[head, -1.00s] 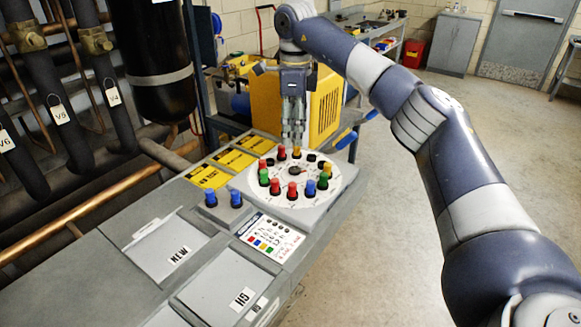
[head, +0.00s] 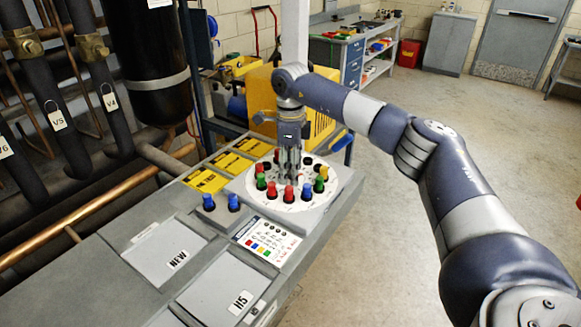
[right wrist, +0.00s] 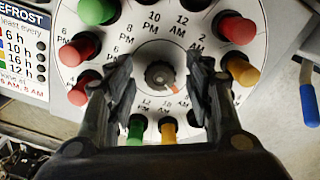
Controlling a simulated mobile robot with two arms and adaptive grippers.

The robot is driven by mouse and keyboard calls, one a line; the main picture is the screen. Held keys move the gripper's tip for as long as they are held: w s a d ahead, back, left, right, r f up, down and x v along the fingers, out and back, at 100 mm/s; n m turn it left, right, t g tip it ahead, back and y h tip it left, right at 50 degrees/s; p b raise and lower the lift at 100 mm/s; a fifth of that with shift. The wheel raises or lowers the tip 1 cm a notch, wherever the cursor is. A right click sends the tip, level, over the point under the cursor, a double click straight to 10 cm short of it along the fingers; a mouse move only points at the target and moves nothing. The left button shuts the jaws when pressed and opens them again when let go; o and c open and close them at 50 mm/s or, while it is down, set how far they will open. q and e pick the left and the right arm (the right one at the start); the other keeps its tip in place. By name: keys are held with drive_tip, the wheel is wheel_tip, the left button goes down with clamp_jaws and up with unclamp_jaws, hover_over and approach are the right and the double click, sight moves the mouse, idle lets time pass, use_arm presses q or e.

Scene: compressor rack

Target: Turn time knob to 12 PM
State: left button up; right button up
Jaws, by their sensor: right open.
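A 12 label shows below and slightly left of the knob. My right gripper (right wrist: 160,84) is open, with one finger on each side of the knob in that view. Whether the fingers touch it is unclear. In the head view, my right gripper (head: 290,172) points down over the dial (head: 325,190) and hides the knob. My left gripper is not in view.
Several coloured pegs ring the dial, including a red peg (right wrist: 237,27) and an orange peg (right wrist: 243,70). Two blue pegs (head: 221,202) stand left of the dial. A yellow machine (head: 318,110) is behind. Open floor lies to the right.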

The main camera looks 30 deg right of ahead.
drive_tip(key=c, duration=1.1)
drive_tip(key=shift+r+m, duration=0.1)
drive_tip(key=shift+m, duration=0.2)
drive_tip(key=shift+m+p, duration=0.4)
drive_tip(key=shift+m, duration=0.2)
drive_tip(key=m+p, duration=0.1)
drive_tip(key=m, duration=0.2)
drive_tip(key=m+p, duration=0.1)
drive_tip(key=m, duration=0.5)
drive_tip(key=shift+w+d+m+p, duration=0.1)
drive_tip(key=shift+m+p, duration=0.3)
drive_tip(key=o, duration=1.1)
